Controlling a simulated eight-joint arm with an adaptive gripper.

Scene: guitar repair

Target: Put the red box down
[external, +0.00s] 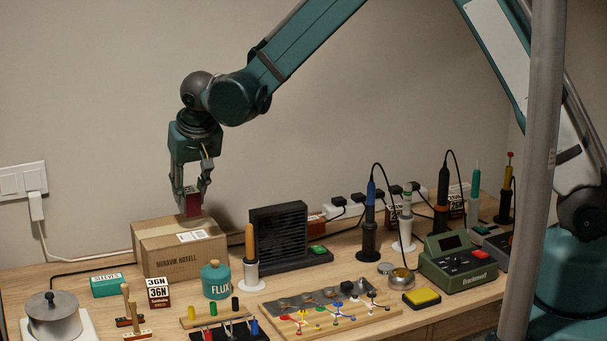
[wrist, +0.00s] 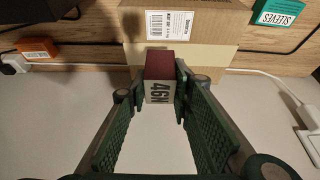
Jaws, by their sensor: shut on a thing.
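The red box (external: 190,203) is small, with a dark red face, and is held upright between my fingers. In the wrist view the red box (wrist: 160,68) also shows a white side marked "46N". My gripper (external: 191,190) is shut on it, with a finger on each side. In the external view the red box overlaps the top of a cardboard carton (external: 160,258). I cannot tell whether it touches the carton or hangs just above or behind it. In the wrist view the carton (wrist: 215,30) lies beyond the red box.
A black slatted fan unit (external: 278,232) stands right of the carton. In front are a teal box (external: 107,285), a 36N box (external: 158,292), a flux jar (external: 215,280) and a metal pot (external: 53,318). Soldering irons and a green station (external: 458,264) crowd the right.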

